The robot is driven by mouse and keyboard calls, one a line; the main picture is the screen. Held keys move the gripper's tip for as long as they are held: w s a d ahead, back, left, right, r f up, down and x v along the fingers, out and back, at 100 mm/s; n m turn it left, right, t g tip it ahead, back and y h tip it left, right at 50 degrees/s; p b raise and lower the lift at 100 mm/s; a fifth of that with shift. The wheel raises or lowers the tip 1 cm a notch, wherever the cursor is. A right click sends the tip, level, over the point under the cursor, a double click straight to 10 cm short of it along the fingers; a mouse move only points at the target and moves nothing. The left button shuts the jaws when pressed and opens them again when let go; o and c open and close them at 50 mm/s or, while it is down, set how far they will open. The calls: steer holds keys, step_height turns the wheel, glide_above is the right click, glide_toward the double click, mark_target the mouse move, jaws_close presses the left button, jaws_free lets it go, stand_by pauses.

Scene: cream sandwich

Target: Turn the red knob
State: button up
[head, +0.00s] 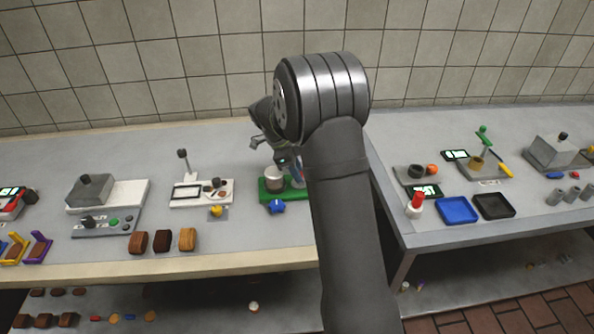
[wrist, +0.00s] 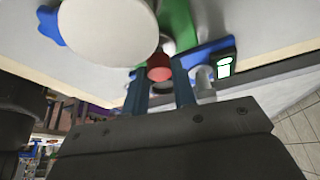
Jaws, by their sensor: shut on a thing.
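The red knob (wrist: 159,73) shows in the wrist view as a small round red piece between the two blue fingers of my gripper (wrist: 157,82). My gripper is shut on it. A green base (wrist: 176,25) lies beside the knob, and a large round cream-coloured top (wrist: 108,30) hides part of it. In the head view, the green base (head: 273,197) carries a pale cup (head: 273,181) and has a blue knob (head: 278,207) at its front. My arm covers the right side of this device there, so the red knob cannot be made out in that view.
A white board with a lever (head: 186,196) stands to the left. Several brown blocks (head: 163,241) line the front edge. On the right table are a blue tray (head: 457,210) and a black tray (head: 494,206). A gap separates the tables.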

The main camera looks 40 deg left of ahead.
mark_target(274, 169)
steer(key=shift+m, duration=0.4)
steer(key=o, duration=1)
steer(key=v, duration=1.7)
steer(key=shift+w+a+r, duration=0.2)
